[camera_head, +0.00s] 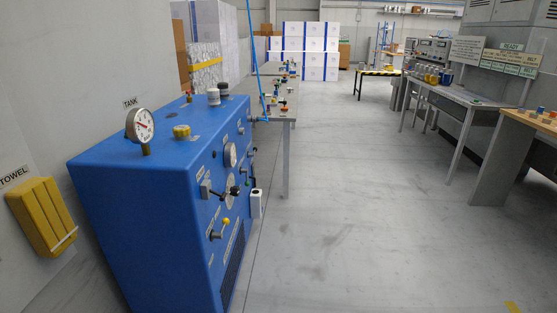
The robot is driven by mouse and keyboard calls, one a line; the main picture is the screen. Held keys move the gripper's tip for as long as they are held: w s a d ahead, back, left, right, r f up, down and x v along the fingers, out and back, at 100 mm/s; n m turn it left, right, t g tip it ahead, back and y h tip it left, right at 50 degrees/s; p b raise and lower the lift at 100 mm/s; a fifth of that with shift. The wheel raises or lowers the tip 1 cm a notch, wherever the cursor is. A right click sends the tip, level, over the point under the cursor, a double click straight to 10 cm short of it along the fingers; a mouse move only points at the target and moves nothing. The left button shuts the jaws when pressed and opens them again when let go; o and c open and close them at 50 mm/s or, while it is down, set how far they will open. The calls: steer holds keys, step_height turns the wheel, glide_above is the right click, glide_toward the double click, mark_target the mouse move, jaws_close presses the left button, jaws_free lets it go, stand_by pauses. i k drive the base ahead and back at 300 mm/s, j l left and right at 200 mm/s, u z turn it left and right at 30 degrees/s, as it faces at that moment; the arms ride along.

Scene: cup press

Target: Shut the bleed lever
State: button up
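A blue machine cabinet (140,200) stands at the left, with valves and levers on its right-hand face. A lever with a yellow knob (226,222) sticks out low on that face. A black-handled lever (232,191) sits a little above it. More small handles sit farther along the face. The labels beside them are too small to read, so I cannot tell which one is the bleed lever or whether it is open. My gripper is not in view.
A gauge (141,124) marked TANK, a yellow cap (181,131) and dark caps top the cabinet. A yellow towel holder (42,217) hangs at the left. A table (290,108) stands beyond the cabinet, benches (467,97) at the right. The grey floor (350,220) between is clear.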

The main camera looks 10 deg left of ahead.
mark_target(246, 183)
steer(key=i, duration=0.95)
steer(key=i+l+u, duration=0.15)
steer(key=i, duration=0.75)
steer(key=i+l+u, duration=0.1)
steer(key=i+u, duration=0.15)
steer(key=i, duration=0.2)
steer(key=i+l+u, duration=0.25)
steer(key=i, duration=0.2)
steer(key=i+l+u, duration=0.25)
steer(key=i, duration=0.15)
